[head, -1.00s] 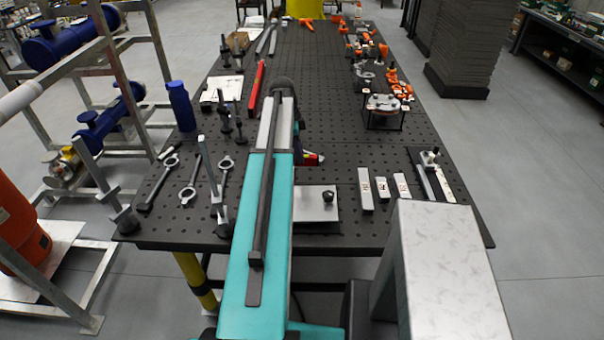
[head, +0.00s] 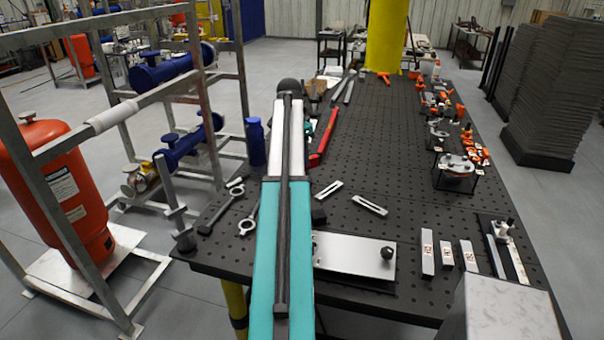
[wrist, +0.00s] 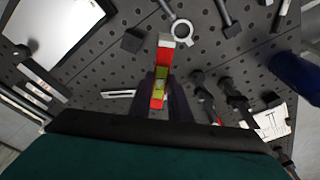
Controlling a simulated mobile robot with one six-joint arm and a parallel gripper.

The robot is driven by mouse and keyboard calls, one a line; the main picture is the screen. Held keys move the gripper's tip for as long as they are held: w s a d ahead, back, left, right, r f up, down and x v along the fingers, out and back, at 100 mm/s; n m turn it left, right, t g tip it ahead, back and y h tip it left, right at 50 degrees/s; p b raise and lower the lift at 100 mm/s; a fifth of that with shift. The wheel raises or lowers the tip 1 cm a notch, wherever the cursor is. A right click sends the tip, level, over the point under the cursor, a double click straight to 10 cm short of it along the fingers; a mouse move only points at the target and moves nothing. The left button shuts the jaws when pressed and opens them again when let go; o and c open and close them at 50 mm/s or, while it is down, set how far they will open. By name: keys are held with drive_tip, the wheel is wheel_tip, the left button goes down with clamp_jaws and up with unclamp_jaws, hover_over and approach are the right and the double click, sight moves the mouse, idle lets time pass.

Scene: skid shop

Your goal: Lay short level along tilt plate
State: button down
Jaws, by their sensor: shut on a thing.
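The short level (wrist: 158,93), red with a yellow-green vial, shows in the wrist view. My gripper (wrist: 161,86) is shut on it, with one dark finger on each side, above the perforated table. The level's far end looks pale. The tilt plate (head: 345,254), a flat silver plate with a black knob at its right end, lies near the table's front edge. In the wrist view the plate (wrist: 58,28) is at upper left, apart from the level. In the head view my teal arm hides the gripper and the short level.
Two slotted bars (head: 370,205) lie behind the plate. Marked blocks (head: 428,253) stand to its right. A long red level (head: 325,137) lies farther back. Ring-ended tools (head: 222,211) lie at left, near a blue bottle (head: 255,142). The table's middle (head: 385,140) is clear.

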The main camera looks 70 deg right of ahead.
drive_tip(key=w+a+r+n+t, duration=0.1)
drive_tip(key=w+a+r+n, duration=0.15)
drive_tip(key=w, duration=0.75)
drive_tip(key=w+a+r+n, duration=0.1)
drive_tip(key=w+a+n, duration=0.25)
drive_tip(key=w, duration=0.75)
drive_tip(key=w+a+f+n, duration=0.2)
drive_tip(key=w+a, duration=0.5)
drive_tip(key=w, duration=0.1)
drive_tip(key=w+a+f+n, duration=0.2)
drive_tip(key=w+a, duration=0.5)
drive_tip(key=w, duration=0.1)
drive_tip(key=w+a+f+n+t+b, duration=0.1)
drive_tip(key=w+a+f+n+b, duration=0.15)
drive_tip(key=a, duration=0.65)
drive_tip(key=w+a+f+n+t+b, duration=0.1)
drive_tip(key=a+f+n, duration=0.2)
drive_tip(key=a, duration=0.6)
drive_tip(key=s+a+f+n+b, duration=0.1)
drive_tip(key=s+a+f+n, duration=0.1)
drive_tip(key=a, duration=0.6)
drive_tip(key=s+a+f+n+y+b, duration=0.1)
drive_tip(key=s+a+f+n+b, duration=0.1)
drive_tip(key=a, duration=0.7)
drive_tip(key=s+a+f+n+b, duration=0.1)
drive_tip(key=a+f+n, duration=0.3)
drive_tip(key=a, duration=0.5)
drive_tip(key=shift+s+a+n+t+y+b, duration=0.2)
drive_tip(key=shift+s+n+t+y+b, duration=0.15)
drive_tip(key=shift+n+b, duration=0.4)
